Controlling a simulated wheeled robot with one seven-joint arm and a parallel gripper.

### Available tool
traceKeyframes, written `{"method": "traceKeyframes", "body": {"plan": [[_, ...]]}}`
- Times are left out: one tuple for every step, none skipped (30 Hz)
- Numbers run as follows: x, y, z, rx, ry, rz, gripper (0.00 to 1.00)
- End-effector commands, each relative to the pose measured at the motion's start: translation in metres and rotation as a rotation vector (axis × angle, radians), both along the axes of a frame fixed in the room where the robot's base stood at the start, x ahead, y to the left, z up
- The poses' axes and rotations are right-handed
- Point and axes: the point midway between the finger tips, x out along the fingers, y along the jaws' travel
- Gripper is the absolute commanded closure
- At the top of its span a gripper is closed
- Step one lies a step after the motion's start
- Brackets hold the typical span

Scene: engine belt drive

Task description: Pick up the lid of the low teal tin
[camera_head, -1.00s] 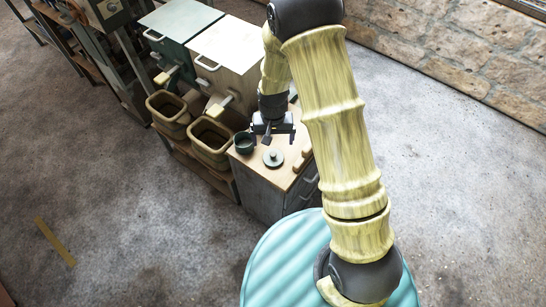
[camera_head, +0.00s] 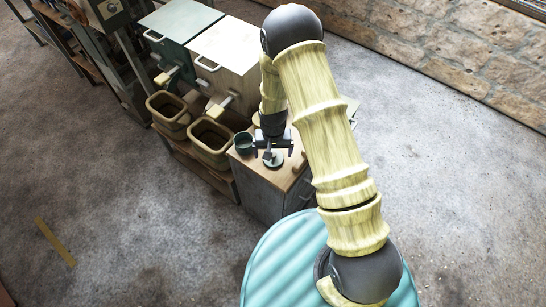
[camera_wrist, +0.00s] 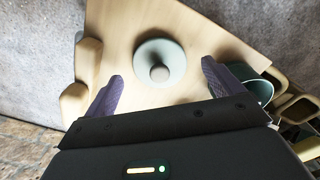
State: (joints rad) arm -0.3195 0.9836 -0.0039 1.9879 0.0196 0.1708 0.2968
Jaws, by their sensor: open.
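A round teal-grey lid (camera_wrist: 159,56) with a small round knob (camera_wrist: 159,73) is on the wooden top of a low cabinet; I cannot tell how much of a tin lies beneath it. In the head view the lid (camera_head: 273,162) is partly hidden by my gripper (camera_head: 272,150). My gripper is open and empty. In the wrist view its two purple fingers (camera_wrist: 161,76) stand on either side of the knob, apart from it. An open dark teal pot (camera_head: 244,143) stands to the left of the lid; it also shows in the wrist view (camera_wrist: 258,90).
The wooden cabinet top (camera_wrist: 120,30) also bears pale wooden pieces (camera_wrist: 78,98), on the far side of the lid from the pot. Two olive bins (camera_head: 212,140) stand on a shelf to the left, below boxes with handles (camera_head: 228,45). Bare floor lies in front.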

Motion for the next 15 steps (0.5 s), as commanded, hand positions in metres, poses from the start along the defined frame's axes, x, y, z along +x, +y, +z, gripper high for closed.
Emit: {"method": "traceKeyframes", "body": {"plan": [[0.000,0.000,-0.008,-0.001,0.002,0.000,0.08],[0.000,0.000,-0.011,0.000,0.002,0.000,0.08],[0.000,0.000,-0.015,0.000,0.001,0.000,0.08],[0.000,0.000,-0.017,0.000,0.000,0.000,0.08],[0.000,0.000,-0.018,0.000,0.000,0.000,0.08],[0.000,0.000,-0.019,0.000,0.000,0.000,0.08],[0.000,0.000,-0.019,0.000,0.000,0.000,0.08],[0.000,0.000,-0.019,0.000,0.000,0.000,0.08],[0.000,0.000,-0.019,0.000,0.000,0.000,0.08],[0.000,0.000,-0.019,0.000,0.000,0.000,0.08],[0.000,0.000,-0.019,0.000,0.000,0.000,0.08],[0.000,0.000,-0.019,0.000,0.000,0.000,0.08],[0.000,0.000,-0.019,0.000,-0.001,0.000,0.08],[0.000,0.000,-0.019,0.000,-0.001,0.000,0.08],[0.000,0.000,-0.019,0.000,-0.001,0.000,0.08]]}}
